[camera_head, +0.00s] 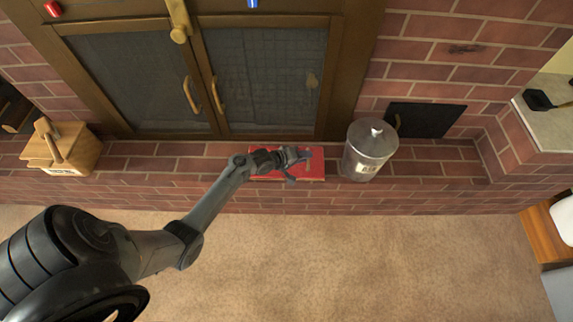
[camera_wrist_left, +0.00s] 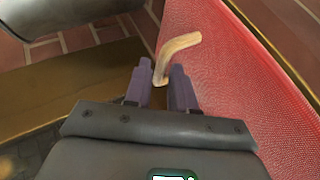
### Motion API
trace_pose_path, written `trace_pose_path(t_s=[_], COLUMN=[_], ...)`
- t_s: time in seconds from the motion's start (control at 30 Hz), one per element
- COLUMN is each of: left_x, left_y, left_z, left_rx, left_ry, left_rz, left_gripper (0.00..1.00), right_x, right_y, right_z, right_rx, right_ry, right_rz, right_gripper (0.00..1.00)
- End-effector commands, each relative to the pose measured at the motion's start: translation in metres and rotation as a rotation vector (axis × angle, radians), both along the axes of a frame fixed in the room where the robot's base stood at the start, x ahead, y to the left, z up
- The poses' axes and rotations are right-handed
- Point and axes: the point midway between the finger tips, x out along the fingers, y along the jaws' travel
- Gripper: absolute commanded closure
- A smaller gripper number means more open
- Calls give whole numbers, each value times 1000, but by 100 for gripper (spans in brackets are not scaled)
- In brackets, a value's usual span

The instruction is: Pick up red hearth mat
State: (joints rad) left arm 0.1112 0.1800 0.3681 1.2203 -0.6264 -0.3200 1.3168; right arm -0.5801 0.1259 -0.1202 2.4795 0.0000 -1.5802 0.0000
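The red hearth mat (camera_head: 312,167) lies flat on the brick hearth ledge, between the cabinet doors and the ledge's front edge. My left gripper (camera_head: 297,165) is over it and hides part of its middle. In the left wrist view the mat's red woven surface (camera_wrist_left: 255,75) fills the right side, beside the fingers. The left gripper (camera_wrist_left: 161,88) has a narrow gap between its fingers. A tan curved piece (camera_wrist_left: 178,45) shows in line with that gap; I cannot tell whether the fingers touch it. I see no hold on the mat. My right gripper is not in view.
A lidded metal canister (camera_head: 368,152) stands close to the mat's right side. A wooden box (camera_head: 62,148) is at the ledge's left. Glass-fronted doors (camera_head: 265,85) with brass handles rise behind. Carpet (camera_head: 380,260) in front is clear.

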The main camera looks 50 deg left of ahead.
Motion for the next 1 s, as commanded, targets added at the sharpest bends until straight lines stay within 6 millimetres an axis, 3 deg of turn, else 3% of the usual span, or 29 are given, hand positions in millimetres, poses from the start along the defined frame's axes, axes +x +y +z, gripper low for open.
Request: trace_pose_path(t_s=[0.1,0.4,0.6,1.0], left_x=[8,10,10,10], left_y=[-2,-2,-2,-2], left_z=[-6,-6,-6,-5], left_rx=[1,2,2,1], left_ry=[0,0,0,-1], left_rz=[-1,1,1,0], left_gripper=[76,76,100,100], right_x=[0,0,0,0], right_y=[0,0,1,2], right_z=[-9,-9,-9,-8], right_rx=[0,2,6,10], right_ry=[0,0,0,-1], right_rz=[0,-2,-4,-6], right_gripper=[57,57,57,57])
